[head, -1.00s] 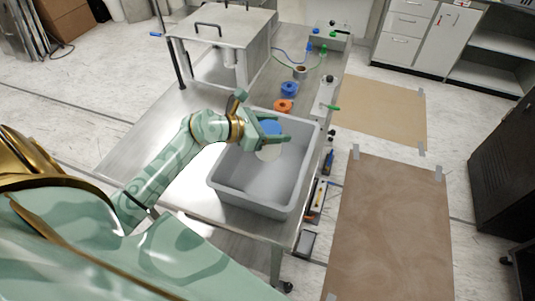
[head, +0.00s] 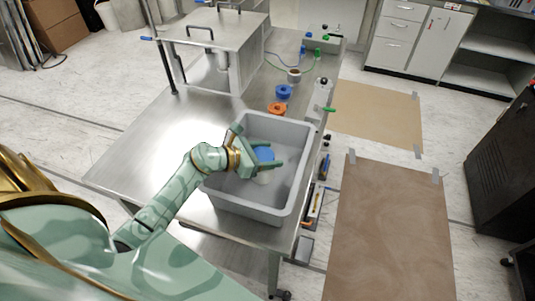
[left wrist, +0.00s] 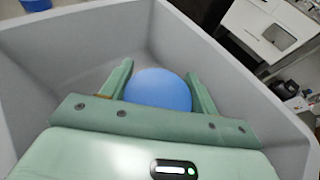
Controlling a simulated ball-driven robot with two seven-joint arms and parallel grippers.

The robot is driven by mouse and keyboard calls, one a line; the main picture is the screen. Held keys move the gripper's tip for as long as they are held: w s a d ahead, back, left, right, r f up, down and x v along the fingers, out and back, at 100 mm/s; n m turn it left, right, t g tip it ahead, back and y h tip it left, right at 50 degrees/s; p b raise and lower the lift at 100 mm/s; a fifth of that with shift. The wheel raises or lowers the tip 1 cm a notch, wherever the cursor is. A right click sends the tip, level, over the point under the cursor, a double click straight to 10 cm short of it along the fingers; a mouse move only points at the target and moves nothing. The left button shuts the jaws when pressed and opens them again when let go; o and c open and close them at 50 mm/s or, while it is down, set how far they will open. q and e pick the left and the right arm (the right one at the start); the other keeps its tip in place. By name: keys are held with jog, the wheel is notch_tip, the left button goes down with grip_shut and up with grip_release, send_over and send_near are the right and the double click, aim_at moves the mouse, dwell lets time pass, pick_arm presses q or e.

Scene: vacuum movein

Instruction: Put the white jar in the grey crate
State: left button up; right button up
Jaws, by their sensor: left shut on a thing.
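The white jar (head: 262,178) has a blue lid (head: 265,153). It is inside the walls of the grey crate (head: 287,196), which stands open on the metal table. My left gripper (head: 270,161) is shut on the jar, with one finger on each side of it. In the left wrist view, the jar's round blue lid (left wrist: 158,90) shows between the two fingers, with the crate's walls (left wrist: 100,45) around. The jar's body is mostly hidden, and I cannot tell whether it touches the crate floor. My right gripper is out of view.
A blue spool (head: 284,91) and an orange spool (head: 277,108) sit behind the crate. A metal box-shaped unit (head: 215,50) stands at the back of the table. Small tools line the table's right edge. The table (head: 150,125) left of the crate is clear.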

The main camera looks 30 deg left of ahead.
pick_arm(q)
jog(key=o, duration=1.2)
jog(key=shift+f, duration=0.1)
jog(key=shift+s+a+r, duration=0.15)
jog(key=shift+s+r, duration=0.05)
jog(key=shift+r, duration=0.1)
jog(key=v, duration=1.1)
jog(key=shift+s+a+r+p, duration=0.1)
jog(key=shift+s+p, duration=0.1)
jog(key=shift+p, duration=0.15)
